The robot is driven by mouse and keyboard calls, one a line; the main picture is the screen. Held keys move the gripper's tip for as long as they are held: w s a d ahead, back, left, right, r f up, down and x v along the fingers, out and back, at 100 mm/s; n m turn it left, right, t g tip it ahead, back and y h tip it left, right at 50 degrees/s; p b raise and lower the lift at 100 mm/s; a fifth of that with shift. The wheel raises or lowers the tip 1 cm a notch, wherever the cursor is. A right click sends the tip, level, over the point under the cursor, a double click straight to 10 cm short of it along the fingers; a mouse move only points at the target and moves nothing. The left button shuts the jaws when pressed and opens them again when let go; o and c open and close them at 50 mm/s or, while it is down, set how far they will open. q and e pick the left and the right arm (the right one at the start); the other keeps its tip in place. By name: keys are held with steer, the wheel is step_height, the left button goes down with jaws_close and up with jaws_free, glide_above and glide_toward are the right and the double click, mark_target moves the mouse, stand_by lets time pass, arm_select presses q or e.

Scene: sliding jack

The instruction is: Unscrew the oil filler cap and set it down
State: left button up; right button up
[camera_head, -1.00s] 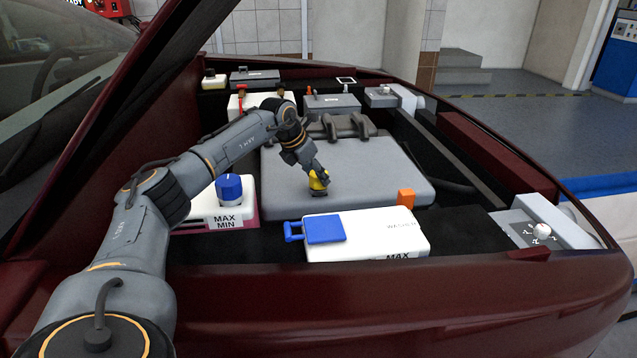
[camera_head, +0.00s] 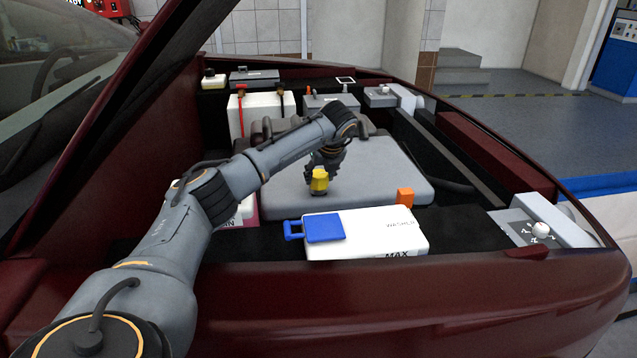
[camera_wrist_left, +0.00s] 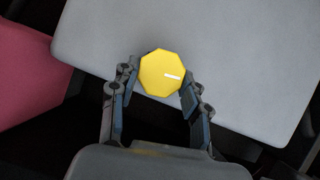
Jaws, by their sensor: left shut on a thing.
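The oil filler cap (camera_head: 320,179) is yellow and sits between the fingers of my left gripper (camera_head: 319,185), over the grey engine cover (camera_head: 385,180). In the left wrist view the cap (camera_wrist_left: 162,73) shows as a yellow many-sided disc with a white mark. The two fingers of the left gripper (camera_wrist_left: 160,85) are shut on its sides. The engine cover (camera_wrist_left: 240,50) lies behind it. I cannot tell whether the cap is still in its seat or clear of it. My right gripper is not in view.
The white washer tank (camera_head: 375,240) with a blue lid stands in front of the engine cover. An orange tab (camera_head: 405,196) is at the cover's right front. The white battery (camera_head: 250,110) is behind. The raised hood (camera_head: 120,140) is on the left. The cover's right part is clear.

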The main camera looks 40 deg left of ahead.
arm_select(q)
steer(key=shift+w+d+n+g, duration=0.15)
steer(key=shift+w+n+g, duration=0.1)
steer(key=shift+n, duration=0.3)
steer(key=shift+w+d+n+g, duration=0.1)
steer(key=shift+n+g, duration=0.15)
steer(key=shift+n, duration=0.3)
steer(key=shift+a, duration=0.1)
steer(key=shift+r, duration=0.15)
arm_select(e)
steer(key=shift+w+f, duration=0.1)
arm_select(q)
steer(key=shift+a+r, duration=0.1)
steer(key=shift+r, duration=0.1)
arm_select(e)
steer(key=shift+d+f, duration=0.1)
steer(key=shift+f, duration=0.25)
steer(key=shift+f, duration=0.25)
arm_select(q)
steer(key=shift+a+r+p, duration=0.1)
steer(key=shift+p, duration=0.2)
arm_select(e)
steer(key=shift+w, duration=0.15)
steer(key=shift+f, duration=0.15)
